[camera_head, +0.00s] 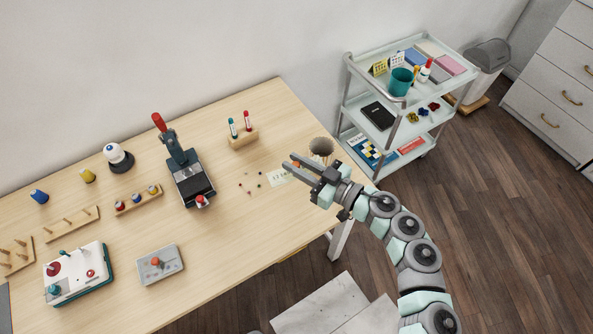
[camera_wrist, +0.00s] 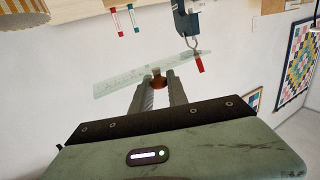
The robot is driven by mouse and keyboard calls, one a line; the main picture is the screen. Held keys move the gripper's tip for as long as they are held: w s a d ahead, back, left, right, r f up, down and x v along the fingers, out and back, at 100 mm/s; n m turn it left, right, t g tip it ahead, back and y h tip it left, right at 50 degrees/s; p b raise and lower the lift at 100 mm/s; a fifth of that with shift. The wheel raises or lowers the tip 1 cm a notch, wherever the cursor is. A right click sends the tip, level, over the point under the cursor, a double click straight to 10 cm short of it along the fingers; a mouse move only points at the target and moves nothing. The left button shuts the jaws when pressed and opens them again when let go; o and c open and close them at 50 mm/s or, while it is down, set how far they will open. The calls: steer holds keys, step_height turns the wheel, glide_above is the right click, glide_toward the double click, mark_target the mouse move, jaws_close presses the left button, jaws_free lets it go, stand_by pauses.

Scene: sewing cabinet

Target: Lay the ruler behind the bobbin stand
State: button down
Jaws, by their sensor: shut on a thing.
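My gripper (camera_head: 291,162) is on the right of the table in the head view. It is shut on the ruler's brown-orange knob (camera_wrist: 157,81). The ruler (camera_wrist: 120,82) is a clear, marked strip lying crosswise beyond the fingertips in the wrist view. In the head view only a pale part of the ruler (camera_head: 278,178) shows beside the fingers. A small wooden stand with three coloured spools (camera_head: 138,200), probably the bobbin stand, is on the left half of the table, away from my gripper.
A dark press with a red-tipped lever (camera_head: 188,172) stands between the spool stand and my gripper. A wooden holder with two markers (camera_head: 243,138) is near the wall. A ribbed cup (camera_head: 321,149) is close behind the fingers. Small beads (camera_head: 250,184) lie on the table. The front right is clear.

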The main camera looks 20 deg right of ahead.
steer(key=shift+r, duration=0.75)
steer(key=shift+w+a+f+m+t+h, duration=0.75)
steer(key=shift+a+f+m+h, duration=1.2)
steer(key=shift+a, duration=2.75)
steer(key=shift+w+a+f+m+t+h, duration=0.45)
steer(key=shift+w+a+f+m+h, duration=0.65)
steer(key=shift+a+h, duration=2.55)
steer(key=s+a+r+y+p, duration=0.1)
steer(key=s+r+p, duration=0.4)
steer(key=r+p, duration=0.7)
steer(key=s+a+r+y+p, duration=0.1)
steer(key=s+r+p, duration=0.4)
steer(key=r+p, duration=0.8)
steer(key=p, duration=0.5)
steer(key=shift+s+r, duration=0.15)
steer(key=shift+s, duration=0.05)
